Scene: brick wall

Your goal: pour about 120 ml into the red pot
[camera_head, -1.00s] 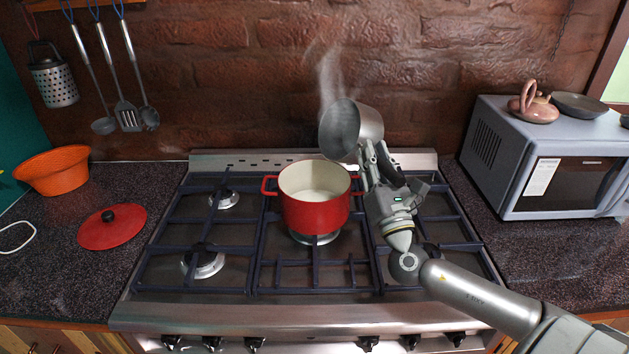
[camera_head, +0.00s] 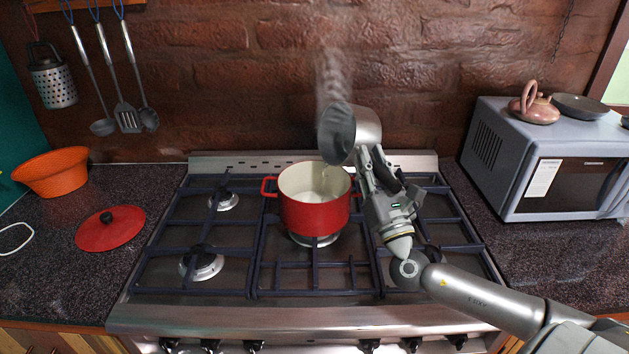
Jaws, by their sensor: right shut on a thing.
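The red pot (camera_head: 314,215) stands upright on the stove's middle burner, open, with a pale inside and some liquid in it. My right gripper (camera_head: 366,160) is shut on a metal jug (camera_head: 368,124), above and right of the pot. The jug is tilted to the left, its dark mouth facing left and down over the pot's back right rim. A thin, faint stream runs from its lip into the pot. Steam rises above the jug. The level left in the jug cannot be seen. My left gripper is not in view.
The red lid (camera_head: 110,230) with a black knob lies on the left counter near an orange basket (camera_head: 52,171). A grey microwave (camera_head: 545,160) stands on the right with a pink teapot (camera_head: 533,106) on top. Utensils hang at upper left.

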